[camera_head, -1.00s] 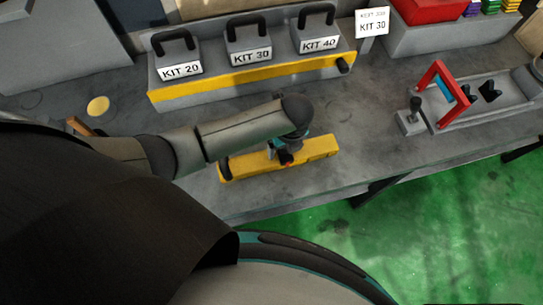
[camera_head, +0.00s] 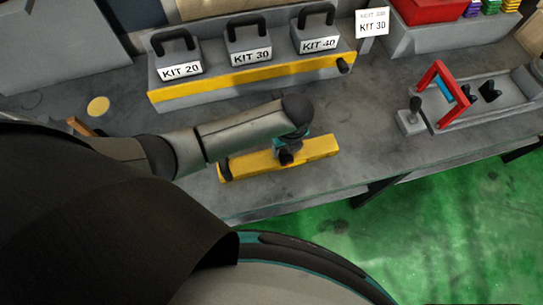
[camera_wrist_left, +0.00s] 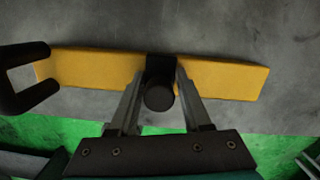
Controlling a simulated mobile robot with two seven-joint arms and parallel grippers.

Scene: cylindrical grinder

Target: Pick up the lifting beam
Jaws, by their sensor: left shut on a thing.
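The lifting beam (camera_head: 318,148) is a yellow bar lying along the front part of the grey bench, with a dark hook at its left end. It also shows in the left wrist view (camera_wrist_left: 228,79), where a dark round-ended grip (camera_wrist_left: 159,96) sits at its middle. My left gripper (camera_head: 287,157) reaches down over the middle of the beam. In the left wrist view its two fingers (camera_wrist_left: 160,76) stand on either side of the dark grip and are shut on it. The beam looks to rest on the bench. My right gripper is not in view.
A grey and yellow rack (camera_head: 255,78) with blocks marked KIT 20, KIT 30 and KIT 40 stands behind the beam. A fixture with a red frame (camera_head: 436,92) and a lever stands at the right. The bench front edge is close, with green floor (camera_head: 430,215) beyond.

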